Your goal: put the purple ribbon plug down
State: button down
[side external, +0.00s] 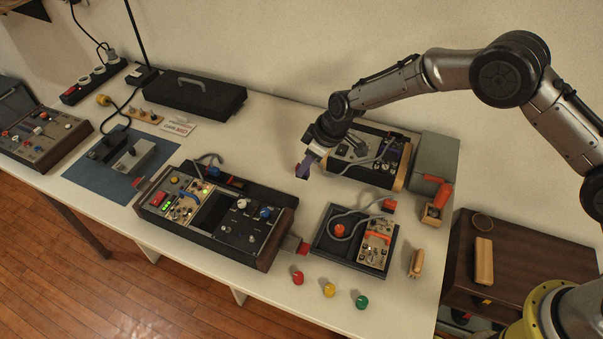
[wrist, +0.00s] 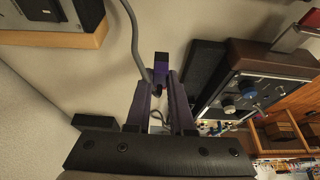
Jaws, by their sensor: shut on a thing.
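The purple ribbon plug (side external: 301,170) is at the tip of my gripper (side external: 308,163), just left of the back-right module (side external: 350,150). In the wrist view the plug (wrist: 161,66) sits between the ends of my gripper's two fingers (wrist: 159,88), which are shut on it. A grey cable (wrist: 135,45) runs past the plug's left side in the wrist view; I cannot tell whether it joins the plug. The plug appears to be over bare table, but its height above it is hard to judge.
A wide dark console (side external: 215,212) stands at front left. A black tray (side external: 325,245) holds a small module and a looped grey cable. Red (side external: 298,278), yellow (side external: 329,290) and green (side external: 362,301) knobs lie near the front edge. Bare table (side external: 275,150) shows behind the console.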

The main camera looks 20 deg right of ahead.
jog(key=shift+w+a+f, duration=0.25)
jog(key=shift+w+f, duration=0.25)
jog(key=shift+f, duration=1.65)
jog(key=shift+f, duration=0.1)
jog(key=c, duration=0.8)
grip_release()
jog(key=v, duration=1.2)
jog(key=shift+r, duration=0.2)
